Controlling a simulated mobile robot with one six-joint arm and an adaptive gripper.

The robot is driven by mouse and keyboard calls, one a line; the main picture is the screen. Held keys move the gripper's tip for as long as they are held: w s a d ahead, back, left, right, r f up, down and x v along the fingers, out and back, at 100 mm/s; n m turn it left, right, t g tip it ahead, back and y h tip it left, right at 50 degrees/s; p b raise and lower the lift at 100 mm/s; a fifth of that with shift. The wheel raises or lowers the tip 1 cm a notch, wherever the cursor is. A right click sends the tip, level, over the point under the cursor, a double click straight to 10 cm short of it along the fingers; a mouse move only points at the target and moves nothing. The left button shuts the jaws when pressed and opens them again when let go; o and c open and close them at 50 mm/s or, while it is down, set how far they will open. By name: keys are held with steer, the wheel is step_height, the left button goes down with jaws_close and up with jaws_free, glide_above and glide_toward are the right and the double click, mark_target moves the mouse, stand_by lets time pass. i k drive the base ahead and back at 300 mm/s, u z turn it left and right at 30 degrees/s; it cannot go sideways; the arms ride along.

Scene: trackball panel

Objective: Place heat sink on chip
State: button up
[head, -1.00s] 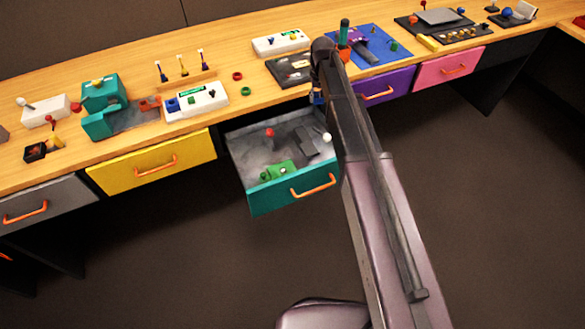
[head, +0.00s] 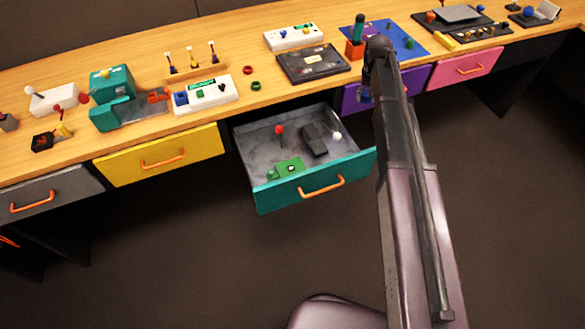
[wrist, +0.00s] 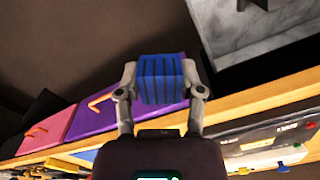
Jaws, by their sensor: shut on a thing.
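The heat sink, a blue finned block (wrist: 162,80), is between the two fingers of my gripper (wrist: 160,72) in the wrist view. The fingers are shut on its sides. In the head view a small bluish patch (head: 365,93) shows beside my arm, in front of the purple drawer; my arm hides most of the gripper. A black panel (head: 292,68) with a pale mark at its centre lies on the desk, left of my arm. I cannot tell for certain which part is the chip. The panel's dark surface also shows at lower right in the wrist view (wrist: 235,150).
An open teal drawer (head: 270,198) juts out below the panel, holding a green piece (head: 290,166), a dark block (head: 314,140) and knobs. The purple drawer (head: 415,80) is closed. An orange block (head: 355,49) stands on a blue mat (head: 405,42). The floor in front is clear.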

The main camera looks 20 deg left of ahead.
mark_target(291, 167)
steer(key=z, duration=0.05)
steer(key=k, duration=1.65)
steer(key=u, duration=0.3)
steer(key=i, duration=1)
steer(key=u, duration=0.05)
